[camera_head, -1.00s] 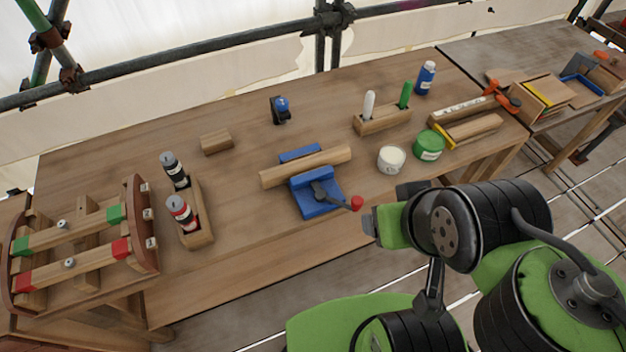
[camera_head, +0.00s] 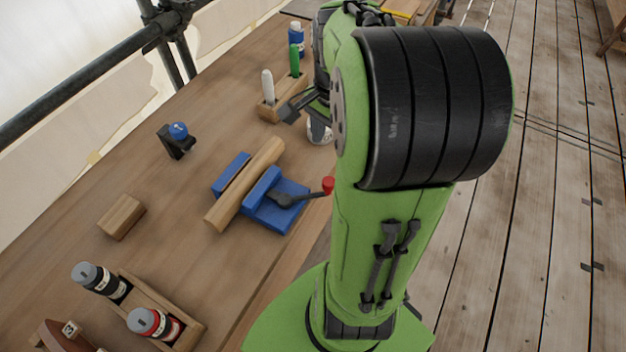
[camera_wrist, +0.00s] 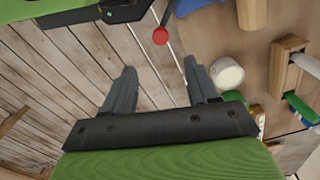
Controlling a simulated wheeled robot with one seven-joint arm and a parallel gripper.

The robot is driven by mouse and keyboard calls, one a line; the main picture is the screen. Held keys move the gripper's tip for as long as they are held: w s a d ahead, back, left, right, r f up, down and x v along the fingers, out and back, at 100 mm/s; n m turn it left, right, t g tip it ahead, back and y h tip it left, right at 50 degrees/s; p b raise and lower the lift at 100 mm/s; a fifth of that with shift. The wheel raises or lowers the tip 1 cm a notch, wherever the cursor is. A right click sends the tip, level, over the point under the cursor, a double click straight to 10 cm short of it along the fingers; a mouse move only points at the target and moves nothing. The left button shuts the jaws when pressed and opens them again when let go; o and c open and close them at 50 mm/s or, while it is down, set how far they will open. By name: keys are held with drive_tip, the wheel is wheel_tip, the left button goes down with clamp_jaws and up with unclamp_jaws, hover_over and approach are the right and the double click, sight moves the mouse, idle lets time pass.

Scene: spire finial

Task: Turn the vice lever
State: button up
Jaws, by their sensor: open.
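The blue vice (camera_head: 278,212) is on the bench with a wooden bar (camera_head: 246,184) between its jaws. Its dark lever (camera_head: 296,198) points right and ends in a red knob (camera_head: 328,185) near the bench edge. In the wrist view the red knob (camera_wrist: 160,36) lies beyond the fingertips, between their lines, with part of the blue vice (camera_wrist: 190,6) at the top edge. My gripper (camera_wrist: 160,76) is open and empty, apart from the knob. In the head view only part of my gripper (camera_head: 297,106) shows, near the white tin; my arm hides the rest.
A white tin (camera_wrist: 228,74) is close to the right finger in the wrist view. A wooden holder (camera_head: 284,102) with white and green handles stands behind it. A blue-knobbed black item (camera_head: 177,139), a wooden block (camera_head: 121,217) and a bottle rack (camera_head: 190,336) are left of the vice.

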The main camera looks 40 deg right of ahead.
sight(328, 182)
wheel_tip(328, 182, down, 15)
drive_tip(key=b, duration=0.4)
drive_tip(key=shift+r+b, duration=0.2)
drive_tip(key=shift+b, duration=0.2)
clamp_jaws()
